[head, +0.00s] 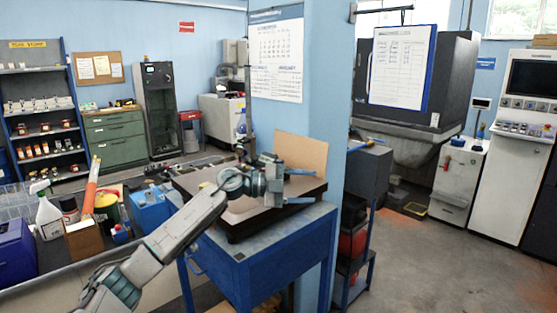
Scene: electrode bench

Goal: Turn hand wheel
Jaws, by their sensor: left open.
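I cannot make out a hand wheel clearly in the head view. My left gripper (303,186) is over the dark plate (243,224) on the blue cabinet (283,252). Its jaws are open and point to the right, with nothing seen between them. My left arm comes in from the lower left and hides part of the plate. My right gripper is not in view.
A brown board (300,150) stands behind the plate. A spray bottle (48,217) and cans stand on the left bench. A control console (512,150) stands far right. The grey floor (440,265) is clear at right.

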